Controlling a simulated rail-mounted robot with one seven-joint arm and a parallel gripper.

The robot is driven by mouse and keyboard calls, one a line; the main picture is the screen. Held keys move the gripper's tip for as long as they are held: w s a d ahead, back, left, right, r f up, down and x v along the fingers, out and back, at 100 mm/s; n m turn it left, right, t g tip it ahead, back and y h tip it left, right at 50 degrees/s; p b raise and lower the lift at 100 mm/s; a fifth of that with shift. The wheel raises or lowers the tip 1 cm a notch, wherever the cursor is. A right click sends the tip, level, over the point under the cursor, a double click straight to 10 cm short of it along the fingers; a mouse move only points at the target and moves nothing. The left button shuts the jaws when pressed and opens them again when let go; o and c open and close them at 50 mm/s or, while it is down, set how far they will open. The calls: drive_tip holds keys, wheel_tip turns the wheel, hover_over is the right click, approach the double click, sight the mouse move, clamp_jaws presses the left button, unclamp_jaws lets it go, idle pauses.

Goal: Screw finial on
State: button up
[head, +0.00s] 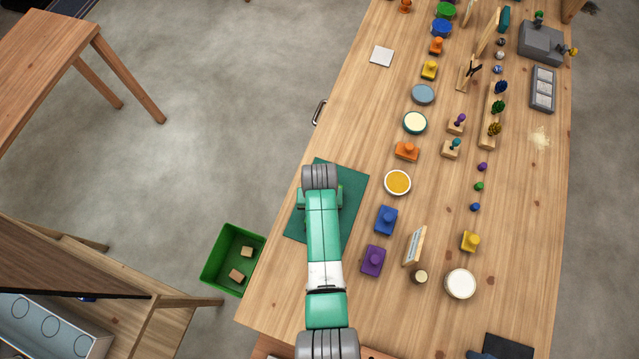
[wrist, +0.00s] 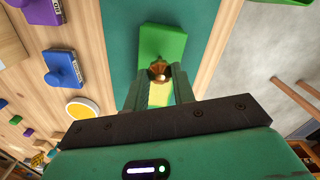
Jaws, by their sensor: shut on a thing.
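In the wrist view my gripper (wrist: 158,74) is shut on a small brown-gold finial (wrist: 159,67) between its two fingertips. A green block (wrist: 163,40) lies just beyond the fingertips, in line with the finial. I cannot tell whether the finial touches the block or sits on it. The block is on a dark green mat (wrist: 122,20). In the head view the mat (head: 352,188) lies at the table's left edge, with my arm over it. My arm hides the fingertips and the finial there.
Right of the mat stand a blue knobbed block (head: 386,220), a purple one (head: 373,261) and a yellow-filled dish (head: 397,183). Small coloured balls and a rack of cone-shaped pieces (head: 494,108) are farther right. A green bin (head: 215,262) with wooden blocks is below the table's left edge.

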drive_tip(key=shift+f+b, duration=0.75)
drive_tip(key=shift+f, duration=0.25)
